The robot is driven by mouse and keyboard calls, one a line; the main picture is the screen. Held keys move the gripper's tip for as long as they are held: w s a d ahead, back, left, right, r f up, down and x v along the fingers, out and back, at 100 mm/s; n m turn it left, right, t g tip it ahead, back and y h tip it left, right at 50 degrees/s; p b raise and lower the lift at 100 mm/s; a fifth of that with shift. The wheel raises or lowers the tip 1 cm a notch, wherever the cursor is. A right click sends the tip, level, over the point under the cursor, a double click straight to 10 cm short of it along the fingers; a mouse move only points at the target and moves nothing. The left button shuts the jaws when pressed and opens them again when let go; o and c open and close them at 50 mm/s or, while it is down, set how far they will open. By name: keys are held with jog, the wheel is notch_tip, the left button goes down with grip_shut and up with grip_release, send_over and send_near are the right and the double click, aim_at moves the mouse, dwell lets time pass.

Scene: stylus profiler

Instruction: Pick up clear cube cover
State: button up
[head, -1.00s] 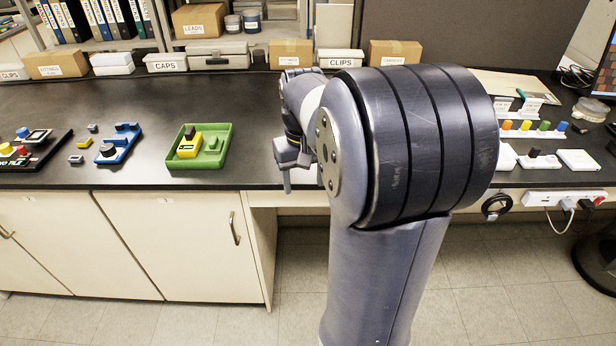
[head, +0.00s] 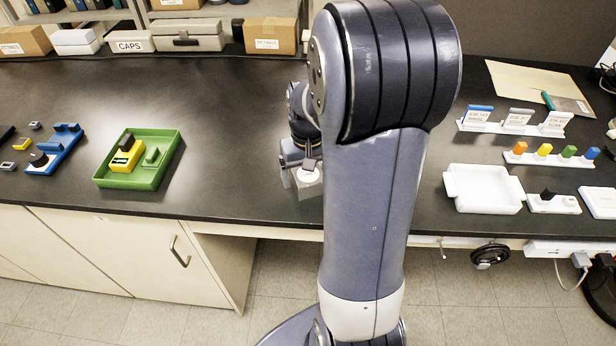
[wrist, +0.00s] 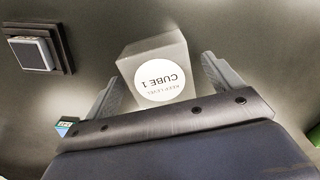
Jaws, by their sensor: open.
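The clear cube cover (wrist: 152,52) looks grey in the wrist view, with a round white label on top reading "CUBE 1" and "KEEP LEVEL". My gripper (wrist: 162,70) is open, with one finger on each side of the cover. A gap shows between the cover and at least the left finger; contact on the right is hard to tell. In the head view the cover (head: 308,187) stands near the front edge of the bench, partly hidden by my gripper and arm.
A green tray (head: 120,182) stands to the left on the black bench. A white tray (head: 484,206) and a row of coloured knobs (head: 545,158) are on the right.

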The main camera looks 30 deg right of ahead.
aim_at(308, 174)
jog(key=shift+f, duration=0.35)
jog(key=shift+c, duration=0.2)
jog(key=c, duration=1)
notch_tip(308, 174, up, 10)
jog(key=shift+r, duration=0.1)
